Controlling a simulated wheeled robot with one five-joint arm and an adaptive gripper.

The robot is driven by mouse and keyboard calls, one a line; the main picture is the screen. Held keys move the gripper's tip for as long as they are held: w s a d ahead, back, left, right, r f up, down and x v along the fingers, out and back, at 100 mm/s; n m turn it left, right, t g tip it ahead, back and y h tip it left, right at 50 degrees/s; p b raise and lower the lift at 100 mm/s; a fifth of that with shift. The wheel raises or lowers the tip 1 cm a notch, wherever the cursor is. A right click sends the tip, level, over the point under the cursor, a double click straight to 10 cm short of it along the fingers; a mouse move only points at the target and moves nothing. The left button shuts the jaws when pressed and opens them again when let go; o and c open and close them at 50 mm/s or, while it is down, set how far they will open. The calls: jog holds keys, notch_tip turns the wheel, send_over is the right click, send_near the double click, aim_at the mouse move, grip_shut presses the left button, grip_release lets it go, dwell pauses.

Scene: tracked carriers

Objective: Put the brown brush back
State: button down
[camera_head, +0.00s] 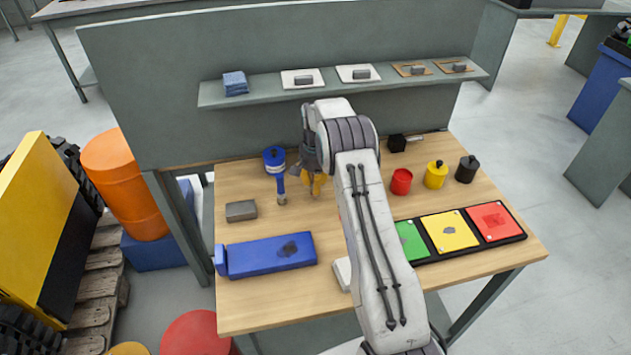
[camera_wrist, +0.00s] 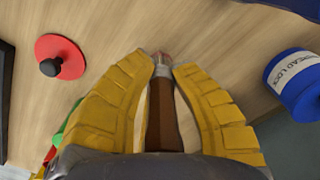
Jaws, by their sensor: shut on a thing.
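The brown brush (camera_wrist: 163,118) shows in the wrist view as a brown handle with a pale metal collar and a reddish tip. My gripper (camera_wrist: 162,66) is shut on it, with yellow fingers on both sides. In the head view my gripper (camera_head: 316,184) is over the back middle of the wooden table (camera_head: 285,300). The brush cannot be made out clearly there. A blue pot (camera_head: 274,158) stands left of my gripper, with a blue-handled tool (camera_head: 281,186) in front of it. The blue pot (camera_wrist: 298,85), labelled, is at the right in the wrist view.
A red pot (camera_head: 401,182), yellow pot (camera_head: 435,175) and black pot (camera_head: 467,169) stand right of my arm. A green, yellow and red tray (camera_head: 522,236) is in front of them. A grey block (camera_head: 241,210) and blue box (camera_head: 268,255) lie left. A shelf (camera_head: 435,83) spans the back.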

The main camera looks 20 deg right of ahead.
jog(key=shift+f+p, duration=0.4)
jog(key=shift+f, duration=0.2)
jog(key=shift+f, duration=0.15)
jog(key=c, duration=1.2)
grip_release()
jog(key=shift+o, duration=0.2)
